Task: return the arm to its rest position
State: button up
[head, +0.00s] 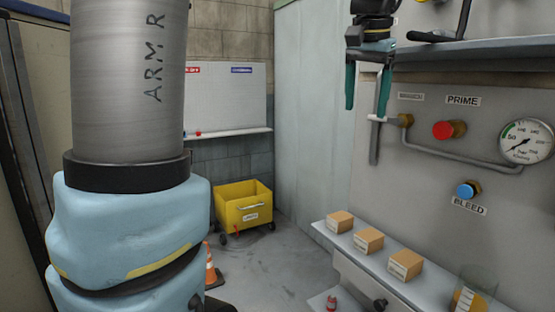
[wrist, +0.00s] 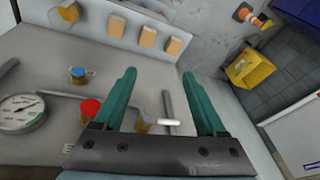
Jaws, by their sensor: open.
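My gripper (head: 367,85) hangs at the top centre-right of the head view, in front of the grey panel (head: 420,190). Its two teal fingers point down and stand apart, with nothing between them. In the wrist view my gripper (wrist: 165,95) also shows open and empty. A valve handle with a white collar (head: 377,118) is close to the fingertips in the head view; I cannot tell whether they touch. My large grey and light-blue arm links fill the left of the head view.
The panel carries a red PRIME button (head: 443,130), a blue BLEED button (head: 467,190) and a gauge (head: 525,141). A shelf (head: 390,282) below holds small boxes (head: 368,240) and a beaker (head: 470,297). A yellow bin (head: 243,207) and orange cone (head: 211,268) stand on the floor.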

jog(key=w+a+f+n+g, duration=0.1)
jog(key=w+a+f+n, duration=0.15)
jog(key=a+f, duration=1.15)
jog(key=s+a+f+n, duration=0.2)
jog(key=s+a+f, duration=0.2)
jog(key=f, duration=0.4)
jog(key=s+a+f+n, duration=0.3)
jog(key=s+a+f, duration=0.2)
jog(key=a+f, duration=0.1)
jog(key=shift+s+a+f+g+y, duration=0.2)
jog(key=shift+f+g+y, duration=0.2)
jog(key=shift+f, duration=0.45)
